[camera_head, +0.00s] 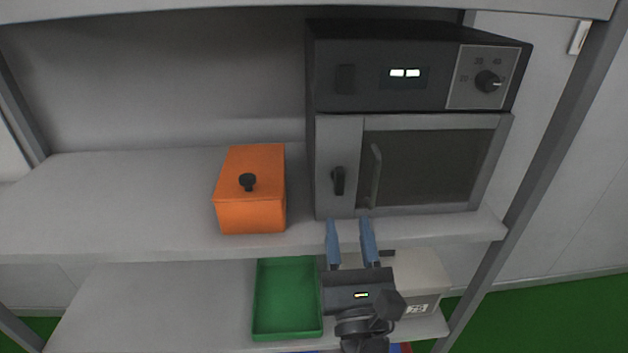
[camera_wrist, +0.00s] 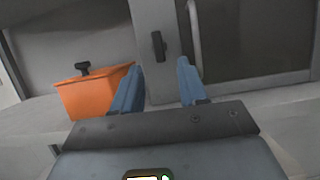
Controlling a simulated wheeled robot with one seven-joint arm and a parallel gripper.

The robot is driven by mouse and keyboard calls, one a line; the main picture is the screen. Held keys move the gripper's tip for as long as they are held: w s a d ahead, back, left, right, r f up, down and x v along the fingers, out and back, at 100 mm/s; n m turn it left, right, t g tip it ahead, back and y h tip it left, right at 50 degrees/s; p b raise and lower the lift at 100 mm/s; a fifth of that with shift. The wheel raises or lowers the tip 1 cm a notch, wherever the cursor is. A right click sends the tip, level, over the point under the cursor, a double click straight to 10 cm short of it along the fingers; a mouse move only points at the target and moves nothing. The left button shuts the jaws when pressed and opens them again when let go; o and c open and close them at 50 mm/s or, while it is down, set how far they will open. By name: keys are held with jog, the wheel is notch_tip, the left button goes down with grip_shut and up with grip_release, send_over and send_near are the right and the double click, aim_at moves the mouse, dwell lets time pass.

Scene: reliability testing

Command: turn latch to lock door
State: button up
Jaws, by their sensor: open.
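The oven door (camera_head: 425,165) has a dark window and looks closed in its frame. A small black latch (camera_head: 338,181) sits upright on the grey panel left of the window; in the wrist view the latch (camera_wrist: 158,46) is ahead, between the finger lines. A vertical bar handle (camera_head: 375,175) is on the door just right of the latch. My gripper (camera_head: 350,222) has two blue fingers, apart and empty, below and in front of the latch, not touching it. The fingers also show in the wrist view (camera_wrist: 158,80).
An orange box (camera_head: 250,205) with a black knob stands on the upper shelf left of the oven. A green tray (camera_head: 287,325) and a pale box (camera_head: 425,275) are on the lower shelf near my gripper. A black dial (camera_head: 487,82) is on the oven's upper panel. The shelf's far left is clear.

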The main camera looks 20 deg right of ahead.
aim_at(340, 186)
jog(key=p+x, duration=0.1)
jog(key=x, duration=0.2)
jog(key=p+x, duration=0.1)
jog(key=x, duration=0.2)
jog(key=shift+w+a+r, duration=0.1)
jog(key=shift+w+r, duration=0.15)
jog(key=shift+r, duration=0.1)
jog(key=shift+x, duration=0.75)
jog(key=shift+f, duration=0.15)
grip_shut()
